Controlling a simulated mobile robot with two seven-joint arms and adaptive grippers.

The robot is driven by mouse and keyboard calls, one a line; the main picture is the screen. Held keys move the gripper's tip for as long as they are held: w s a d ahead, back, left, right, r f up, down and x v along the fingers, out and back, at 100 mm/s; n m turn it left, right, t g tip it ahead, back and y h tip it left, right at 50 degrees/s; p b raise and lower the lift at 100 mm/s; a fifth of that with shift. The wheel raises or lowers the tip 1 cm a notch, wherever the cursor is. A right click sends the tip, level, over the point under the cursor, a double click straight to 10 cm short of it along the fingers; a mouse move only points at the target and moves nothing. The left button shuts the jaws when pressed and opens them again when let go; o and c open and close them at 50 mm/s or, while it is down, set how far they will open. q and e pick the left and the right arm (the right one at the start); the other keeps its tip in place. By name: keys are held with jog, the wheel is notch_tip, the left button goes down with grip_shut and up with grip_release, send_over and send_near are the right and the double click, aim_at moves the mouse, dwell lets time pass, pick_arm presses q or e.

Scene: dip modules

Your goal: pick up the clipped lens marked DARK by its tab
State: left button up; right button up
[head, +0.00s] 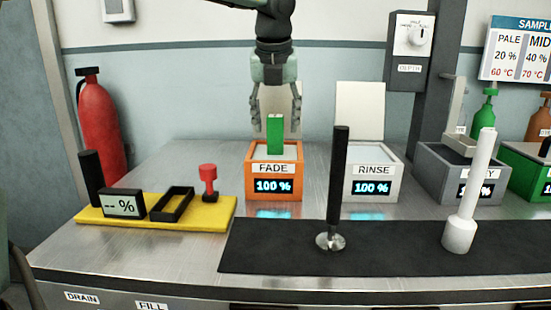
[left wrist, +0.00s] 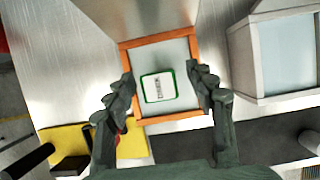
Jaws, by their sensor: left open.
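A green upright piece (head: 275,136) stands in the orange FADE bath (head: 273,195), whose display reads 100 %. In the left wrist view its top is a white face with a green rim (left wrist: 158,87) and a small dark mark too small to read. I cannot make out the word DARK, nor a lens; anything lower in the bath is hidden. My left gripper (head: 277,128) points down over this bath, open, its fingers on either side of the green piece and apart from it. The left gripper (left wrist: 163,84) also frames it in the wrist view. My right gripper is not in view.
A white RINSE bath (head: 373,188) and a grey bath (head: 459,186) stand to the right. A black rod (head: 339,180) and a white rod (head: 470,190) stand on the black mat (head: 400,255). A yellow tray (head: 160,220) with a meter is at left.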

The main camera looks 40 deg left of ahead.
aim_at(275, 152)
pick_arm(q)
jog(key=x, duration=0.3)
jog(key=shift+f, duration=0.15)
grip_shut()
